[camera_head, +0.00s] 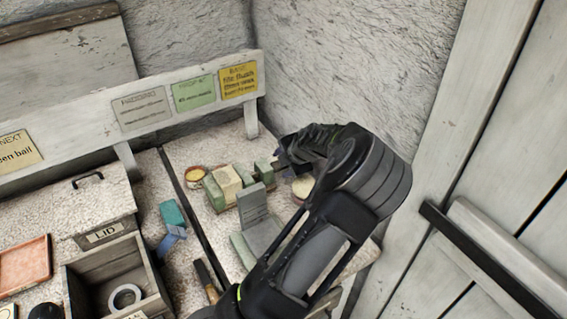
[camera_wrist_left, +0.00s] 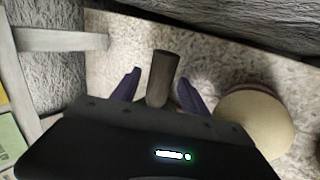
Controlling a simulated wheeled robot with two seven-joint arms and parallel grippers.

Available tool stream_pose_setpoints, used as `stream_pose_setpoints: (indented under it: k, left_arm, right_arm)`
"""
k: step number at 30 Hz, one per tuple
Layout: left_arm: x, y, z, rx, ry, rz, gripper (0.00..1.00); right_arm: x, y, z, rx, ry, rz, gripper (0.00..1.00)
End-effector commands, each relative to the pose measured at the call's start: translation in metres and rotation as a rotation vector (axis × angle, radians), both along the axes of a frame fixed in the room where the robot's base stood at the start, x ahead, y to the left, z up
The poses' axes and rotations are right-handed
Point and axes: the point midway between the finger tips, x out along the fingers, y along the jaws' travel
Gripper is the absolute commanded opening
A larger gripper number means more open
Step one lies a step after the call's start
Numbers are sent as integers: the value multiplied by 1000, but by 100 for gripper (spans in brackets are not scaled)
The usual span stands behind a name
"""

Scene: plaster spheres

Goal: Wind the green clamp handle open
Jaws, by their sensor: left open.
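The green clamp (camera_head: 216,192) sits on the pale bench, with a cream block between its green jaws. A dark bar runs from its right jaw towards my left gripper (camera_head: 284,160). In the left wrist view, a grey-brown cylindrical handle (camera_wrist_left: 163,72) stands between the two open fingers of my left gripper (camera_wrist_left: 160,90). The fingers are on both sides of it, with a visible gap at least on the left. The handle's lower end is hidden by the gripper body. In the head view, my gripper and wrist cover the handle's end. My right gripper is not in view.
A cream rounded thing (camera_wrist_left: 255,125) is close right of the gripper; it also shows in the head view (camera_head: 303,187). A grey upright plate (camera_head: 254,208) stands before the clamp. A small bowl (camera_head: 195,176) is left of it. Rough walls close in the back corner.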

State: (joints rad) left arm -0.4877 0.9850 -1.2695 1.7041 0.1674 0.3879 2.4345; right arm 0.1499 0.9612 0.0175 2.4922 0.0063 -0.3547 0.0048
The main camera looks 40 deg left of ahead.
Motion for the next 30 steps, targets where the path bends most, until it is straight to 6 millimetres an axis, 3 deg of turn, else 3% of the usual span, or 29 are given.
stream_pose_setpoints:
  k: [5, 18, 30]
  left_arm:
    - [-1, -6, 6, 0, -1, -2, 53]
    - [-12, -44, 56, 1, -1, -3, 53]
    - [-13, -46, 62, 0, 0, 0, 53]
  right_arm:
    - [0, 0, -2, 0, 0, 0, 36]
    - [1, 1, -9, 2, -4, 1, 36]
    - [1, 1, -9, 2, -4, 1, 36]
